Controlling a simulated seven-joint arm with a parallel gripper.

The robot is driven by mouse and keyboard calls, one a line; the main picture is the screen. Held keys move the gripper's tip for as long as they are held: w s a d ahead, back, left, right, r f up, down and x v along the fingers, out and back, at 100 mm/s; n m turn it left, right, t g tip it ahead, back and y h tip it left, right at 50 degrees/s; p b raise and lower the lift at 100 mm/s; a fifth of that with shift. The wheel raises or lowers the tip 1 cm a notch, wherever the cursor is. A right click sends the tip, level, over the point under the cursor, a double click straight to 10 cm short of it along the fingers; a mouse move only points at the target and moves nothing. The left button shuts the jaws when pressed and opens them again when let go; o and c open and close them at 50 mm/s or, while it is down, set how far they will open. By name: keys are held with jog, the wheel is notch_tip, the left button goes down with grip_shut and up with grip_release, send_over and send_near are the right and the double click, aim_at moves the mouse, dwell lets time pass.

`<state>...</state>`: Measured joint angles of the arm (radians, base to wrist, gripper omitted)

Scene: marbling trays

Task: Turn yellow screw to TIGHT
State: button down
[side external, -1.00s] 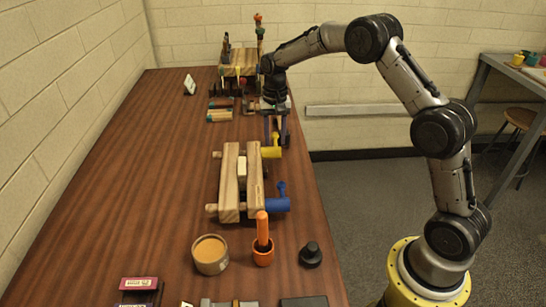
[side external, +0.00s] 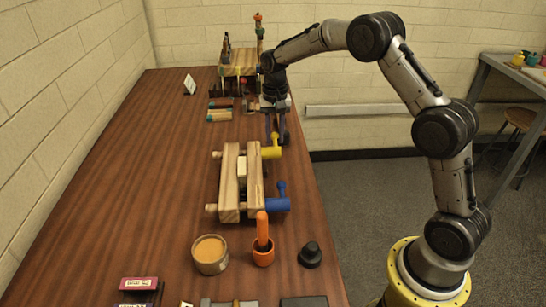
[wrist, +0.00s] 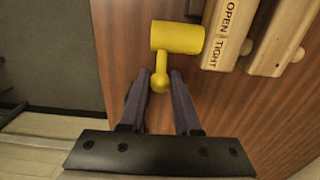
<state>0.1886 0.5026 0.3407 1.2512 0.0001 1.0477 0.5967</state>
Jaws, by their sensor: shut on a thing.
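The yellow screw (side external: 271,153) sits at the far right end of a wooden two-beam clamp (side external: 230,185). In the wrist view the yellow screw (wrist: 178,38) shows as a thick cylinder with a thin handle ending in a round knob (wrist: 160,83). My gripper (side external: 275,138) reaches down at the screw's handle. In the wrist view my gripper (wrist: 160,77) has its two dark fingers on either side of the knob, shut on it. The words OPEN and TIGHT (wrist: 230,30) are printed on the near beam beside the screw.
A blue screw (side external: 272,205) with a raised handle is at the clamp's near end. A tan tub (side external: 209,256), an orange pot (side external: 263,254) and a black knobbed piece (side external: 310,256) stand in front. A wooden rack (side external: 239,68) stands behind. The table's left side is mostly clear.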

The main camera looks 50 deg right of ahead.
jog(key=shift+w+d+f, duration=0.15)
jog(key=shift+d+f, duration=0.05)
jog(key=shift+f, duration=0.5)
jog(key=c, duration=0.9)
grip_release()
jog(key=shift+r, duration=0.2)
jog(key=shift+a+r, duration=0.1)
